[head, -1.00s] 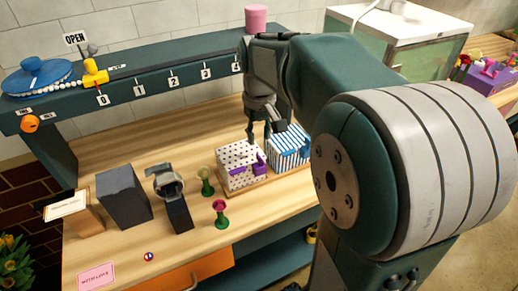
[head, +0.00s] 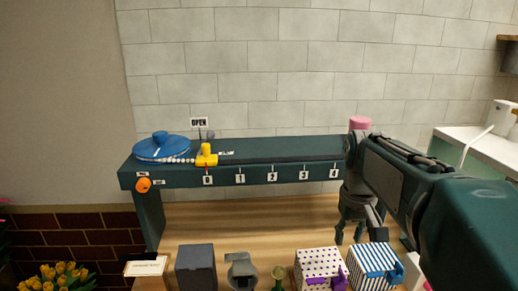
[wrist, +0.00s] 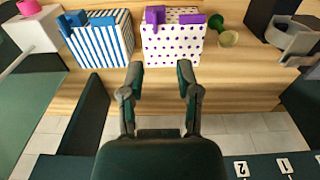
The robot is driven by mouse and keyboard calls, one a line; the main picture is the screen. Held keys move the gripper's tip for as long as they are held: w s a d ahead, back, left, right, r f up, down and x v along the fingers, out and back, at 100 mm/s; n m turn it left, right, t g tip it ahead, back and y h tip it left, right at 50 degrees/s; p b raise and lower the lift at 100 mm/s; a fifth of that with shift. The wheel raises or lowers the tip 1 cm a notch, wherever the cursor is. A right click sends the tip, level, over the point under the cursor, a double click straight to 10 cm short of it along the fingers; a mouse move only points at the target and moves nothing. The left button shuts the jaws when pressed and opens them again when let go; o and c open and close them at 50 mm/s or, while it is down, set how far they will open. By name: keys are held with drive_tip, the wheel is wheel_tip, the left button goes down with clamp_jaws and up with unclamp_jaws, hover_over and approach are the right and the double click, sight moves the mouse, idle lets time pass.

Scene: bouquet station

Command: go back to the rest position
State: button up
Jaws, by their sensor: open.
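My gripper (head: 358,236) hangs below my arm at the right end of the teal shelf, above the wooden counter. It is open and empty, with its two fingers apart in the wrist view (wrist: 160,70). A purple-dotted white box (head: 318,264) and a blue-striped box (head: 372,266) stand at the bottom of the head view, close to my gripper. In the wrist view the dotted box (wrist: 172,42) and the striped box (wrist: 100,46) lie beyond the fingertips, and nothing is between the fingers.
The teal shelf (head: 270,178) carries a numbered scale, a yellow slider (head: 207,156) and a blue round lid (head: 161,146). A pink cylinder (head: 360,123) stands near my arm. A dark grey block (head: 195,266) stands at lower left.

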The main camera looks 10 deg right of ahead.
drive_tip(key=s+a+f+t, duration=0.2)
drive_tip(key=s+a, duration=0.2)
drive_tip(key=s, duration=0.3)
drive_tip(key=s+a+f+t, duration=0.2)
drive_tip(key=s+a+t, duration=0.1)
drive_tip(key=s, duration=0.5)
drive_tip(key=shift+a+f, duration=0.2)
drive_tip(key=shift+a, duration=0.15)
